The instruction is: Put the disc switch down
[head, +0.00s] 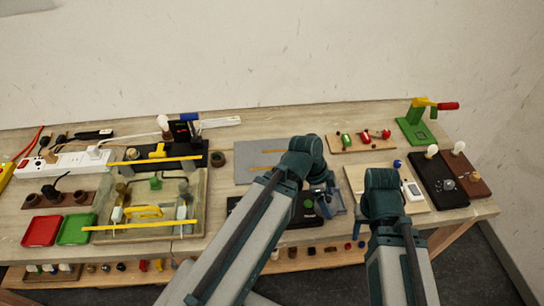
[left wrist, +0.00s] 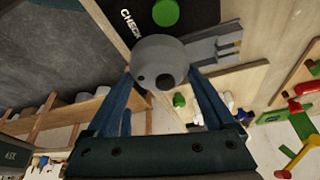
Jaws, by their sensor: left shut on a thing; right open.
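The disc switch (left wrist: 160,58) is a grey rounded body with dark holes in the left wrist view. My left gripper (left wrist: 166,78) is shut on it, with a blue finger on each side. In the head view, my left gripper (head: 334,203) is over the middle front of the table, by a black board (head: 280,209); the switch cannot be made out there. In the left wrist view, the switch overlaps the edge of the black board (left wrist: 196,10); I cannot tell whether it touches it. My right gripper (head: 360,222) is open, mostly hidden under its own wrist.
The black board bears "CHECK" lettering and a green button (left wrist: 166,12). A grey mat (head: 252,162) lies behind my left arm. A wooden board with a white device (head: 411,190) is beside my right wrist. A red tray (head: 42,231) and green tray (head: 76,229) stand at left.

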